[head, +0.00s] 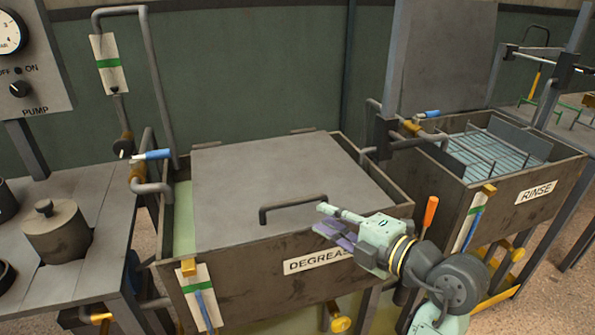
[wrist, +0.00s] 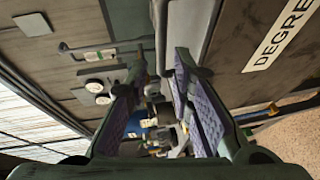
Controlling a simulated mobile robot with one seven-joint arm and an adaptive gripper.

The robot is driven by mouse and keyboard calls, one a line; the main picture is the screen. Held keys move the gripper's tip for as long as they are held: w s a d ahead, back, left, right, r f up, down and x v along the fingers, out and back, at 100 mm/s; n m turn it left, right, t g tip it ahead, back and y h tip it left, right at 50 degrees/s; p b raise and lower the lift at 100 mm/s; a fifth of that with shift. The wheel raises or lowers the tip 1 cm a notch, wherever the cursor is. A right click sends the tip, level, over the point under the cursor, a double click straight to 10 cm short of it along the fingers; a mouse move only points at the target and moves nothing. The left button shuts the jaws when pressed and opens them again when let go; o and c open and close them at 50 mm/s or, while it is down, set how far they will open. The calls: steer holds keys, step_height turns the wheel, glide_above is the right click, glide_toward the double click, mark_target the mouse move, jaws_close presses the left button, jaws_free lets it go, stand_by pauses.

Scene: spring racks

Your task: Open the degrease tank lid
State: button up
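The degrease tank (head: 255,275) is a brown box with a DEGREASE label on its front wall. Its flat grey lid (head: 270,175) lies down over most of the opening, with a strip of pale green liquid showing at the left. A dark bar handle (head: 290,203) stands near the lid's front edge. My gripper (head: 325,222) is at the handle's right end, over the front rim. Its fingers are apart, with purple pads visible in the wrist view (wrist: 160,78). I cannot tell whether the handle lies between them. The label shows at right in the wrist view (wrist: 283,35).
The rinse tank (head: 535,190) stands at right, its lid (head: 447,60) raised and a wire rack inside. A blue-handled valve (head: 152,155) and pipes are at the degrease tank's left. A bench (head: 95,240) with dark pots and a pump panel (head: 30,60) stand farther left.

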mark_target(298, 203)
steer(key=p+x, duration=0.2)
steer(key=x, duration=0.8)
steer(key=shift+w+f, duration=0.15)
steer(key=shift+w, duration=0.1)
jaws_close()
stand_by(0.4)
